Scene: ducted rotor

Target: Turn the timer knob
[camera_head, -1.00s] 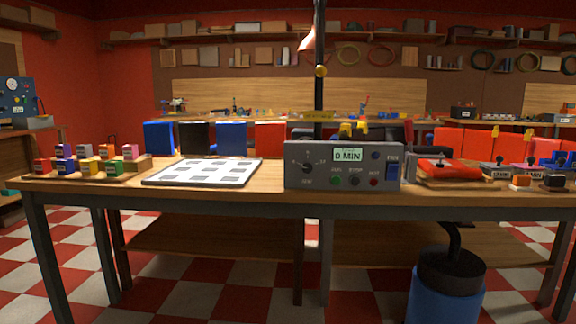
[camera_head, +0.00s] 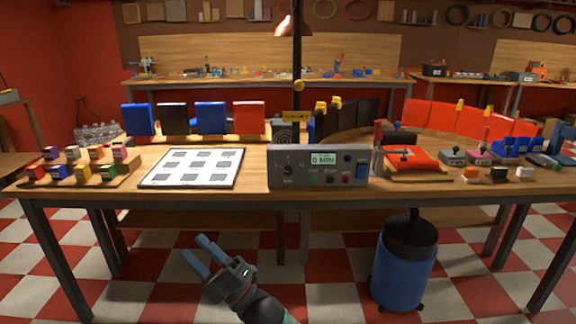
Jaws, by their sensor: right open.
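The timer knob (camera_head: 288,170) is a dark round dial on the left part of the front of a grey control box (camera_head: 275,181). The box stands at the front edge of the workbench and its display (camera_head: 323,159) reads 0 MIN. Small green, dark and red buttons and a blue switch (camera_head: 361,170) sit right of the knob. My right gripper (camera_head: 196,251) is open and empty. It shows low in front of the bench, below and left of the knob, and apart from it. My left gripper is not in view.
A white tray with grey squares (camera_head: 188,183) lies left of the box, and several small coloured boxes (camera_head: 80,163) stand farther left. A red pad (camera_head: 412,158) lies right of the box. A blue bin (camera_head: 403,275) stands on the floor. The bench edge (camera_head: 210,191) lies above the gripper.

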